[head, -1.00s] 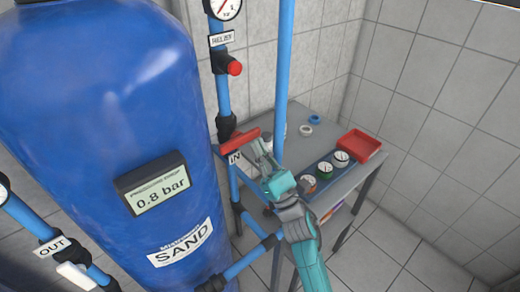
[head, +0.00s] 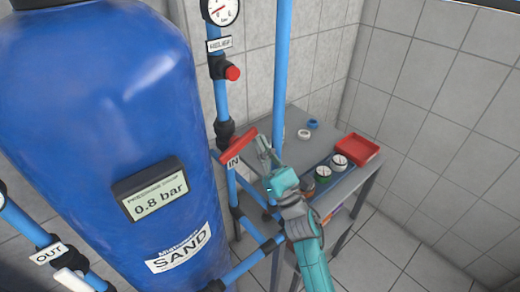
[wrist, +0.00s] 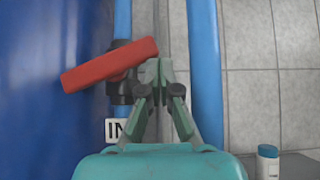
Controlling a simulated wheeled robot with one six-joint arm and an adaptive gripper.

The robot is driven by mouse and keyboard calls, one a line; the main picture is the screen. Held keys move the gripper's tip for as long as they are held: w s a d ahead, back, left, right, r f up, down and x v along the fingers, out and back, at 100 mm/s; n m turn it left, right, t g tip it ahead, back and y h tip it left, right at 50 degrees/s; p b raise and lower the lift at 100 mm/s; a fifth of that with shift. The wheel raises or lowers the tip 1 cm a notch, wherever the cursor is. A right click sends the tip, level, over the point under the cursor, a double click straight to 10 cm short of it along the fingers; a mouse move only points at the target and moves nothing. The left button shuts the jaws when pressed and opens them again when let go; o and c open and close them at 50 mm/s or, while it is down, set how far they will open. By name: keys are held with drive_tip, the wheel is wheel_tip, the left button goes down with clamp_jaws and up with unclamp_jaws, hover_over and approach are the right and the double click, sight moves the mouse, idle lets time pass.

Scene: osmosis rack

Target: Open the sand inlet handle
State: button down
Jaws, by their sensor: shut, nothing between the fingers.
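The sand inlet handle (head: 238,146) is a red lever on the blue pipe beside the tank, just above the IN label (head: 233,161). It lies slanted across the pipe, its right end higher. In the wrist view the red handle (wrist: 110,65) spans the upper left, its right end by my fingertips. My gripper (head: 263,142) is shut and empty, close to the right of the handle. In the wrist view my gripper (wrist: 161,68) points up at the handle's right end; I cannot tell whether they touch. The IN label (wrist: 115,130) is partly hidden behind my gripper.
The blue sand tank (head: 95,110) fills the left. A red relief knob (head: 232,73) is above. A grey table with a red tray (head: 358,148) and several small jars stands behind.

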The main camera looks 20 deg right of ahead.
drive_tip(key=r+n+y, duration=0.1)
drive_tip(key=r, duration=0.1)
drive_tip(key=r+n+g+y, duration=0.1)
drive_tip(key=r+n, duration=0.1)
drive_tip(key=r+n+g+y, duration=0.1)
drive_tip(key=n+y, duration=0.1)
drive_tip(key=shift+s+a+r, duration=0.1)
drive_tip(key=shift+a+r, duration=0.25)
drive_tip(key=shift+r, duration=0.05)
drive_tip(key=shift+a+r+n+g+y, duration=0.15)
drive_tip(key=shift+n+g+y, duration=0.35)
drive_tip(key=shift+n+y, duration=0.3)
idle(1.3)
drive_tip(key=v, duration=1.2)
idle(1.2)
